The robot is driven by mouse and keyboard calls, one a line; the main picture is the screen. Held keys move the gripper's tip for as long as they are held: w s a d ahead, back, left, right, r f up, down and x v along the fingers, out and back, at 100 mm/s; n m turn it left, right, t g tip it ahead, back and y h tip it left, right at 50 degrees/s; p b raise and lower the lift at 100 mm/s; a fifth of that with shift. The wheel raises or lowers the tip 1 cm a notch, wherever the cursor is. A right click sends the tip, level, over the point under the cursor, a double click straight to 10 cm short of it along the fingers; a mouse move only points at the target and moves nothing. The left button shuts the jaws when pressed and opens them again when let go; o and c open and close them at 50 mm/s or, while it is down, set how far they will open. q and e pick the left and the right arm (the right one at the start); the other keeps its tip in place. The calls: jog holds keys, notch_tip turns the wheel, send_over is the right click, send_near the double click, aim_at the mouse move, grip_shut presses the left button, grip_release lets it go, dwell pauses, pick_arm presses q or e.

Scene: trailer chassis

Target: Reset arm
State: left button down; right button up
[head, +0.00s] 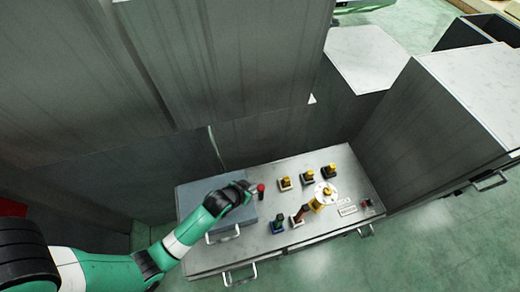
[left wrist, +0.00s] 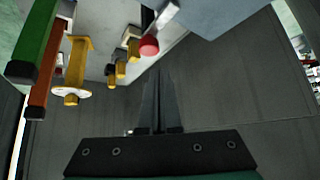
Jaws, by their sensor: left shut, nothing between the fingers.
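My left arm reaches in from the lower left in the head view, over a grey box on a metal control panel (head: 325,232). My left gripper (head: 250,188) is small and dark there, beside a red-tipped lever (head: 260,188). I cannot tell from the head view whether they touch. In the left wrist view the left gripper (left wrist: 160,75) has its two dark fingers together with nothing between them. The red tip (left wrist: 148,45) shows just above the fingertips, slightly left. My right gripper is in neither view.
The grey box (head: 236,222) has a handle. Tall grey cabinets (head: 240,50) stand behind; green floor is open at lower right.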

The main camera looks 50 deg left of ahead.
pick_arm(q)
jog(key=w+d+r+t, duration=0.2)
jog(key=w+r+t, duration=0.2)
jog(key=w+r, duration=0.85)
jog(key=w+d+r+m+t+h, duration=0.1)
jog(key=w+d+r+t, duration=0.15)
jog(key=r, duration=0.85)
jog(key=w+d+r+m+t, duration=0.15)
jog(key=w+r, duration=0.25)
jog(key=r, duration=0.7)
notch_tip(320, 180, up, 15)
jog(key=s+d+t, duration=0.1)
jog(key=d+t, duration=0.1)
jog(key=t, duration=0.2)
jog(key=s+d+r+m+t+h, duration=0.15)
jog(key=s+r+t, duration=0.25)
jog(key=s+r, duration=0.6)
jog(key=s+d+r+t+h, duration=0.2)
jog(key=s+r+t, duration=0.25)
jog(key=r, duration=0.85)
notch_tip(320, 180, down, 24)
jog(key=b, duration=2.4)
jog(key=shift+s+a+m, duration=0.2)
jog(key=shift+s+m, duration=0.1)
jog(key=shift+f+g, duration=0.15)
jog(key=shift+g, duration=0.1)
